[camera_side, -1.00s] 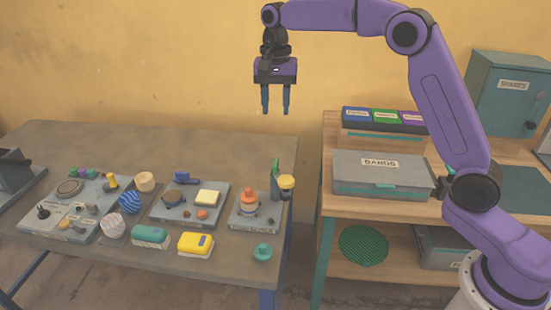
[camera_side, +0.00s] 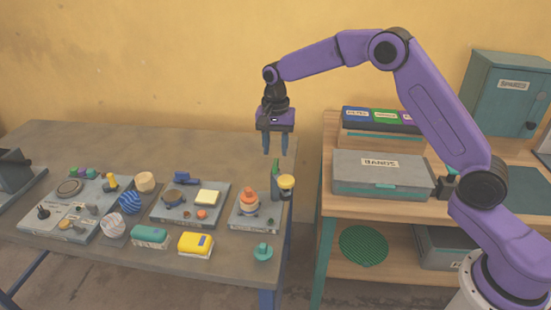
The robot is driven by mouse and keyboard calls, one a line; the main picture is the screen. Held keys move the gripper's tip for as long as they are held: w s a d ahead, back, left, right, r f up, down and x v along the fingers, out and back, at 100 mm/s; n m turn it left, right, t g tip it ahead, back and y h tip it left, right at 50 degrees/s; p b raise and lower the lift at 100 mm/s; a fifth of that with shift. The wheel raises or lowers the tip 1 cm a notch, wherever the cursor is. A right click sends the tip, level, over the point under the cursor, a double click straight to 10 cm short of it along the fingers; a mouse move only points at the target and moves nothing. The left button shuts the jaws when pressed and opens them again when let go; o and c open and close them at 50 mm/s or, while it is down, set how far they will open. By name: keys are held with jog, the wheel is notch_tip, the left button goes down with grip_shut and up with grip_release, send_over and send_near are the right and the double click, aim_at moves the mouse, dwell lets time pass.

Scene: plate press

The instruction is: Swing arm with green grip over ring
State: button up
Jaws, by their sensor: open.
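An upright green grip (camera_side: 275,166) stands at the right end of the dark table, on a grey arm or post beside a yellow-capped piece. My gripper (camera_side: 275,152) is open and empty, fingers pointing down, just above the green grip in the picture. I cannot tell whether they touch. Left of the grip, a small grey plate (camera_side: 242,223) bears a stack with an orange top (camera_side: 248,196). A dark flat ring (camera_side: 69,188) lies on the large plate at the far left; I cannot tell whether it is the task's ring.
A middle plate (camera_side: 165,217) holds a brown disc and a pale block. A yellow block (camera_side: 196,244), a teal block (camera_side: 150,236) and a teal knob (camera_side: 263,251) lie along the front. The side bench at right carries a grey box (camera_side: 380,175). The table's back is clear.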

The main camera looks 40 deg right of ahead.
aim_at(276, 162)
jog(key=shift+f, duration=2.2)
grip_shut()
